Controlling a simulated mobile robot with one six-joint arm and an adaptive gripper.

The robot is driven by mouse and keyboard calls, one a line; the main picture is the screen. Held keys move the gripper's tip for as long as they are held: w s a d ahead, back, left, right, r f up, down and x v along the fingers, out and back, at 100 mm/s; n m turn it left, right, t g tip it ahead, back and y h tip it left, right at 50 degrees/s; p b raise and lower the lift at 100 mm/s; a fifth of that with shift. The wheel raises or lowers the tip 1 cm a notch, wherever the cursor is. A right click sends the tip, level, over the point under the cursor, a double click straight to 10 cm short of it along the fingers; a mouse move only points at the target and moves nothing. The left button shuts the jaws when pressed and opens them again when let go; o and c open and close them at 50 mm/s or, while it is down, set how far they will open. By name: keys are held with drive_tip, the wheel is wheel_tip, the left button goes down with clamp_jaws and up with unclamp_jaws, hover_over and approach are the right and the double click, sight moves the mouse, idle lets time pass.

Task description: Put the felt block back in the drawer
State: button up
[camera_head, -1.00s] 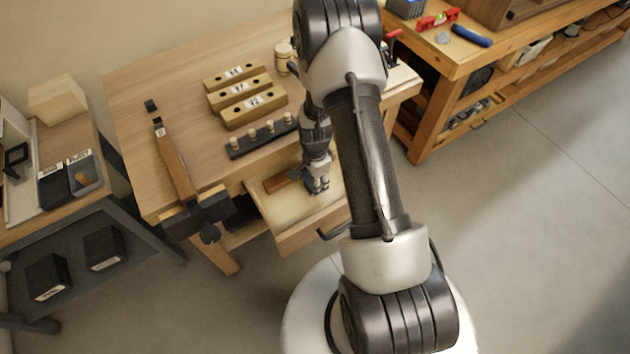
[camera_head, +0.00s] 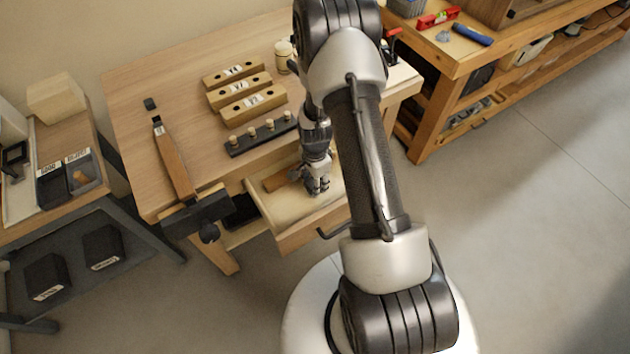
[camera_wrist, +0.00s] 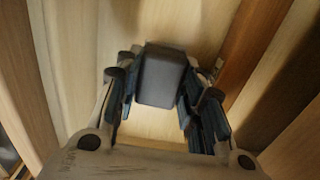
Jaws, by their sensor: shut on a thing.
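The felt block (camera_wrist: 162,78) is dark grey and sits between the fingers of my gripper (camera_wrist: 160,98) in the wrist view. My gripper is shut on it. In the head view my gripper (camera_head: 316,184) is over the open drawer (camera_head: 290,212), inside its outline. The drawer is pale wood and pulled out from the bench front. In the head view the block is hard to make out against the dark fingers. I cannot tell whether the block touches the drawer floor.
A brown wooden piece (camera_head: 275,181) lies in the drawer, left of my gripper. A dark vise-like clamp (camera_head: 205,213) is at the bench edge left of the drawer. A dark rack with pegs (camera_head: 262,137) and several labelled wooden blocks (camera_head: 252,103) stand on the bench.

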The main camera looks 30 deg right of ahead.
drive_tip(key=shift+f+b, duration=1.35)
drive_tip(key=shift+f, duration=0.15)
idle(1.4)
drive_tip(key=o, duration=1.1)
drive_tip(key=shift+o, duration=0.7)
drive_tip(key=shift+r, duration=0.1)
drive_tip(key=shift+r+p, duration=2.5)
drive_tip(key=shift+r, duration=1)
